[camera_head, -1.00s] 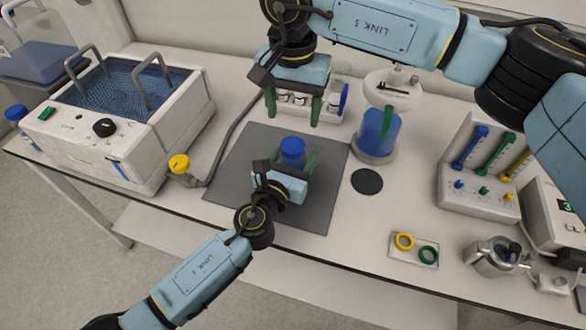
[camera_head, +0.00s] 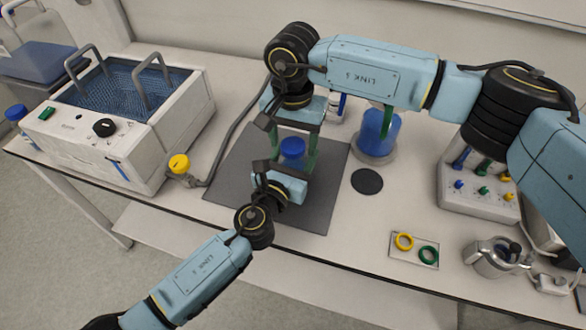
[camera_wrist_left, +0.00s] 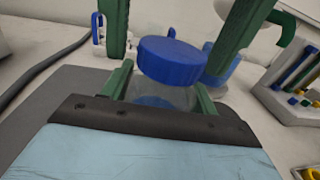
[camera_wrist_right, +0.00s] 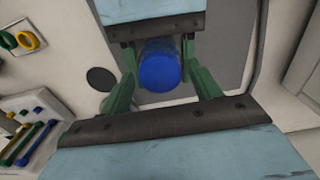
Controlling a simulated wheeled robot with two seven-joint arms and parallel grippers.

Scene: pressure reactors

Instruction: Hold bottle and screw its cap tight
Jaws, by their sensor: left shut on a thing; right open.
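The bottle stands on the dark grey mat (camera_head: 320,205). Its blue cap (camera_head: 292,147) shows in the head view. In the left wrist view the cap (camera_wrist_left: 170,60) sits on top of the clear bottle (camera_wrist_left: 160,98); whether it is fully seated I cannot tell. My left gripper (camera_wrist_left: 162,92) is shut on the bottle's body from the front, below the cap. My right gripper (camera_head: 297,140) is open, with its green fingers pointing down either side of the cap. In the right wrist view the cap (camera_wrist_right: 160,65) lies between the open fingers (camera_wrist_right: 162,82), apart from both.
A water bath (camera_head: 125,115) stands at the left, with a yellow-capped part (camera_head: 179,163) beside it. A blue-filled vessel (camera_head: 378,135) and a black disc (camera_head: 367,181) are right of the mat. Yellow and green rings (camera_head: 404,241) lie near the front edge.

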